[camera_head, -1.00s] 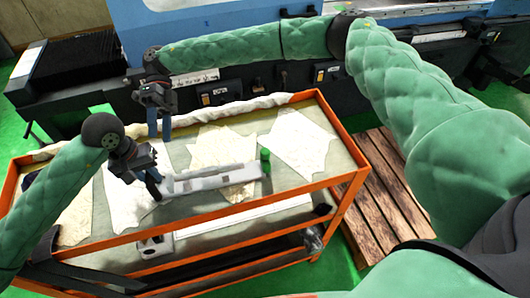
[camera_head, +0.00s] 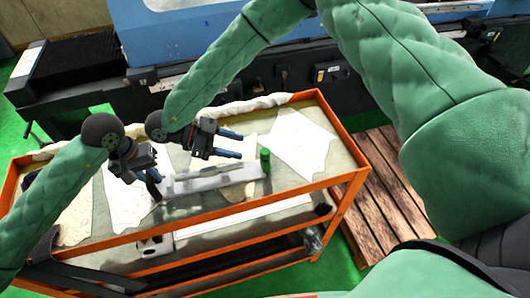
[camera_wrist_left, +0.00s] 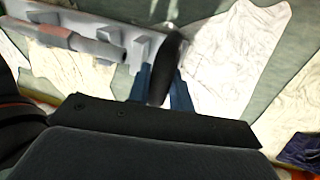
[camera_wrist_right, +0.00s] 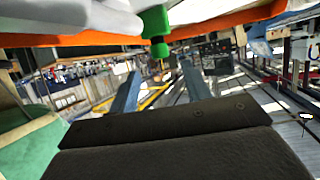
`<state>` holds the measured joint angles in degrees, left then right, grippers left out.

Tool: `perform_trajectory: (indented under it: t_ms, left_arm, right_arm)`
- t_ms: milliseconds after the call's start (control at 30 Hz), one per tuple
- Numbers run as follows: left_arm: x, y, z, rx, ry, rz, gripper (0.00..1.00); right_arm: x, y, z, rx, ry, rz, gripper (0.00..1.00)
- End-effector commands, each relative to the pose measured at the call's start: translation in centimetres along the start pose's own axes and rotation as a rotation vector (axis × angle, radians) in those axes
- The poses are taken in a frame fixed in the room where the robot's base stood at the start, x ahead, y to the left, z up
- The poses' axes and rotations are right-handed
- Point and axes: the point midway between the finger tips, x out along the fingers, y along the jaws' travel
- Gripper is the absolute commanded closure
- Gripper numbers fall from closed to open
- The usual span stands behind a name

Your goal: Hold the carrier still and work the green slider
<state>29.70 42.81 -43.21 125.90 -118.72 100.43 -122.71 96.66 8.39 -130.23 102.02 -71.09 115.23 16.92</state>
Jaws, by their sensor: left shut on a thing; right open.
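The long grey carrier (camera_head: 212,180) lies on the cart top. The green slider (camera_head: 265,161) stands upright at its right end. My left gripper (camera_head: 154,187) is shut on the carrier's dark rounded end piece (camera_wrist_left: 172,55) at the left; the carrier's grey body (camera_wrist_left: 85,28) stretches to the upper left in the left wrist view. My right gripper (camera_head: 234,145) is open and empty, above the carrier and left of the slider, fingers pointing right towards it. In the right wrist view the green slider (camera_wrist_right: 155,24) shows ahead, between and above the open fingers (camera_wrist_right: 160,88).
The cart has an orange frame (camera_head: 250,207) and pale paper sheets (camera_head: 303,143) on its top. The grinder (camera_head: 330,72) stands close behind. A wooden pallet (camera_head: 378,205) lies on the floor to the right.

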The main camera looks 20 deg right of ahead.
Motion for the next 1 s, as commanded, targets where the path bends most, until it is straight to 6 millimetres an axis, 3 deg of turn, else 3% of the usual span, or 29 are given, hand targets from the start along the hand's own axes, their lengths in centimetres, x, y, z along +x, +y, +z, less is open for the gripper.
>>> perform_trajectory:
  t_ms: [300,500,700,1000]
  left_arm:
    - [0.1,0.0,0.0,-0.001,-0.001,-0.001,1.00]
    - [0.1,0.0,0.0,-0.001,-0.001,-0.001,1.00]
    - [0.1,0.0,0.0,-0.001,-0.001,-0.001,1.00]
    - [0.1,0.0,0.0,0.000,-0.001,-0.001,1.00]
  right_arm:
    - [5.7,0.1,0.1,-0.002,-0.001,0.004,0.52]
    - [8.3,0.0,0.0,-0.002,-0.002,0.004,0.52]
    - [9.5,0.1,0.1,-0.002,-0.002,0.003,0.52]
    - [9.7,0.1,0.1,-0.001,-0.002,0.002,0.52]
